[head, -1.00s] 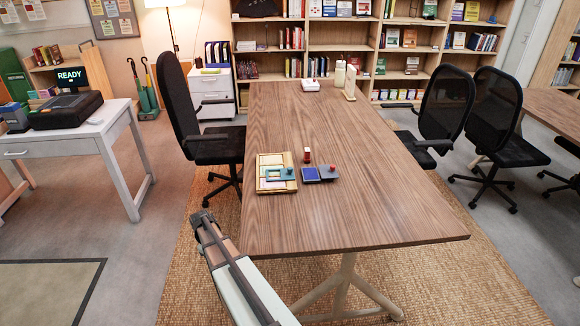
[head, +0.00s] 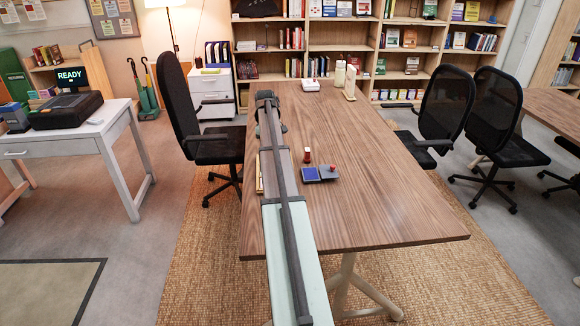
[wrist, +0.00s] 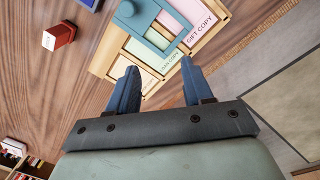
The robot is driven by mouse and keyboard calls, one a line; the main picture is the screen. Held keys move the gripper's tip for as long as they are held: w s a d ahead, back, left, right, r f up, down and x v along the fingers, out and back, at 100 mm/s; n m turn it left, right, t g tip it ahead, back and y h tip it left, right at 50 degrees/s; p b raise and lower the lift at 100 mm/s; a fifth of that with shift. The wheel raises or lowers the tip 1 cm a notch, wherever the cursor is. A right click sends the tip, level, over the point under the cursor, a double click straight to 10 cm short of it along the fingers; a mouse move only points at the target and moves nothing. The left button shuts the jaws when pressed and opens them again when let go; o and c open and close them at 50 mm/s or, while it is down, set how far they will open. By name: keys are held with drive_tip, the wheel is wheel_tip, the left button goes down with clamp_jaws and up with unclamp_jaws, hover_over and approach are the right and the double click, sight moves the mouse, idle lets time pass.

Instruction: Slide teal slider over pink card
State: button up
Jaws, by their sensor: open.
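In the wrist view a pale wooden tray (wrist: 228,32) lies on the table and holds lettered cards. The teal slider (wrist: 127,22), a flat plate with a round knob, lies across the tray at the top of the picture. The pink card (wrist: 201,12), lettered GIFT COPY, lies to the right of it, with part of it showing. A pale green card (wrist: 158,60) lies nearer the jaws. My gripper (wrist: 158,76) is open and empty, its fingertips over the tray's near edge, apart from the slider. In the head view my arm hides most of the tray (head: 259,182).
A red stamp (head: 306,157) stands beside a blue ink pad (head: 310,174) and a grey plate with a red knob (head: 331,171), right of my arm. Bottles (head: 340,74) and a white box (head: 311,85) stand at the far end. The table's right side is clear.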

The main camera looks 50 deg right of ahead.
drive_tip(key=s+d+r, duration=0.5)
drive_tip(key=s, duration=0.1)
drive_tip(key=shift+m+y, duration=0.3)
drive_tip(key=shift+y, duration=0.1)
wheel_tip(320, 180, down, 14)
drive_tip(key=shift+a+r, duration=0.1)
clamp_jaws()
idle(0.3)
